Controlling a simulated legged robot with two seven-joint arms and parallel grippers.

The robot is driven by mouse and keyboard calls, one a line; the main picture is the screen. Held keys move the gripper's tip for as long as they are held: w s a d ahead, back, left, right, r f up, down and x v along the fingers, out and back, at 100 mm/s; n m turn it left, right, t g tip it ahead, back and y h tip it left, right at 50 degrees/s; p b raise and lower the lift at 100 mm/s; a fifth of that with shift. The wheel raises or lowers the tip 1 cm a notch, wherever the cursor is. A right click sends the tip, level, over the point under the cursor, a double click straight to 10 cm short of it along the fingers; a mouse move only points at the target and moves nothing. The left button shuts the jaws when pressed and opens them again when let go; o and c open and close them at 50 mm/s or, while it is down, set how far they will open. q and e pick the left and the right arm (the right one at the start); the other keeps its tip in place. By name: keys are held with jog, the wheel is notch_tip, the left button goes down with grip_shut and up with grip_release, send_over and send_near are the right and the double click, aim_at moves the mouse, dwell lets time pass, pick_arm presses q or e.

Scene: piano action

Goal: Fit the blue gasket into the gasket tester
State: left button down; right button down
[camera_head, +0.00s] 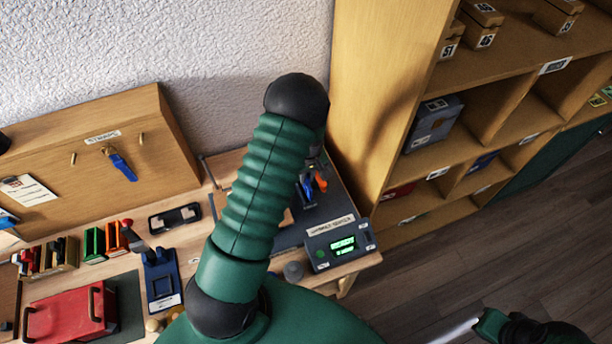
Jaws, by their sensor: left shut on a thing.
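The gasket tester (340,243) is a dark grey unit at the right end of the bench, with a label and a lit green display on its front panel. My left arm's green sleeve rises through the middle of the view and covers part of it. My left gripper (312,178) is mostly hidden behind this sleeve, over the tester's rear part. It is shut on a small blue piece (307,188), apparently the blue gasket; its shape and whether it touches the tester cannot be told. An orange part shows beside it.
A wooden shelf unit (372,95) stands close on the right. A wooden board with a blue tag (123,166) is at the left. A red case (70,315), a blue stand (160,280) and a black tray (175,218) are on the bench.

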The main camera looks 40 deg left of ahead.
pick_arm(q)
jog(key=c, duration=1.6)
grip_release()
jog(key=shift+a, duration=0.1)
jog(key=o, duration=0.3)
jog(key=shift+o, duration=1.2)
notch_tip(320, 180, up, 8)
jog(key=p, duration=0.5)
jog(key=shift+f, duration=0.25)
